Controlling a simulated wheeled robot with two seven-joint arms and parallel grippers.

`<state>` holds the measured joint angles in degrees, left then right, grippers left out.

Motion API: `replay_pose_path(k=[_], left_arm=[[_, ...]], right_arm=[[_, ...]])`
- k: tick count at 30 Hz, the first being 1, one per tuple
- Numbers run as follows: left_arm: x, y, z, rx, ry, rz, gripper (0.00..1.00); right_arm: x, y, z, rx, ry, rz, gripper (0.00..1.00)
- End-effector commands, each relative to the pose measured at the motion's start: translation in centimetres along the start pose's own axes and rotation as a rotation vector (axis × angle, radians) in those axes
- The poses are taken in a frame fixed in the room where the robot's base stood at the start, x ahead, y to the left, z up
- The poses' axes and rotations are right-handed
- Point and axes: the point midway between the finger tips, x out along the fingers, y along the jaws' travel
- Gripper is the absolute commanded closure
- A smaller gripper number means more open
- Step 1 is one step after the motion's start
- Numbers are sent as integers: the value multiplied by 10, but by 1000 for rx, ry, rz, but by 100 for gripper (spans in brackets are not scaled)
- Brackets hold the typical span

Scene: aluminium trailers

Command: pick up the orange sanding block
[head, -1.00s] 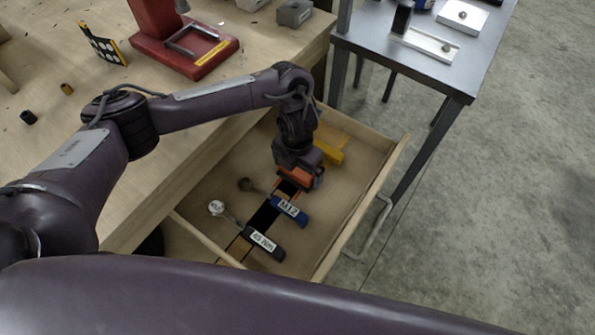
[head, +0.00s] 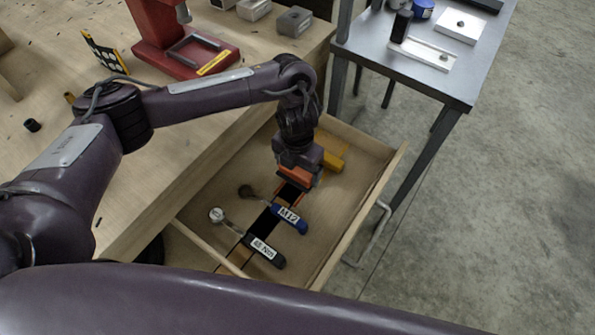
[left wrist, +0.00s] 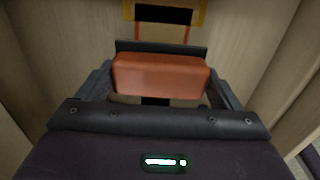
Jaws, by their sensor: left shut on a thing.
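The orange sanding block (left wrist: 160,76) lies between the fingers of my left gripper (left wrist: 160,84) in the left wrist view. The gripper is shut on it. In the head view the orange block (head: 295,175) shows under my left gripper (head: 298,178), inside the open wooden drawer (head: 350,195). The gripper points down and partly hides the block. I cannot tell whether the block touches the drawer floor. My right gripper is not in view.
In the drawer are a blue-handled tool marked M12 (head: 290,218), a dark-handled tool marked 45 Nm (head: 264,252) and a yellow item (head: 332,160). A red press (head: 180,55) stands on the bench. A grey metal table (head: 440,80) is at right.

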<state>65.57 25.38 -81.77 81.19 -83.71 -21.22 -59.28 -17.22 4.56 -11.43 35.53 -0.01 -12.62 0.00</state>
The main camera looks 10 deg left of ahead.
Motion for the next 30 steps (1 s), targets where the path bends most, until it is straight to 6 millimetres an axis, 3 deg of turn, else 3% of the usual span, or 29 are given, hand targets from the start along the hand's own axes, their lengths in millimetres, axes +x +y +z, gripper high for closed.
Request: replay_pose_path(k=[1,6,15,21,30], left_arm=[[-22,2,2,2,-8,5,38],[-74,2,2,3,-8,6,38],[-141,1,1,0,-4,4,38],[-159,0,0,-1,-1,1,38],[-162,0,0,-1,0,0,38]], right_arm=[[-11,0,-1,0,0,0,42],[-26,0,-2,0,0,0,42],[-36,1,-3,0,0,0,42],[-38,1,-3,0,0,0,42],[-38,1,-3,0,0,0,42]])
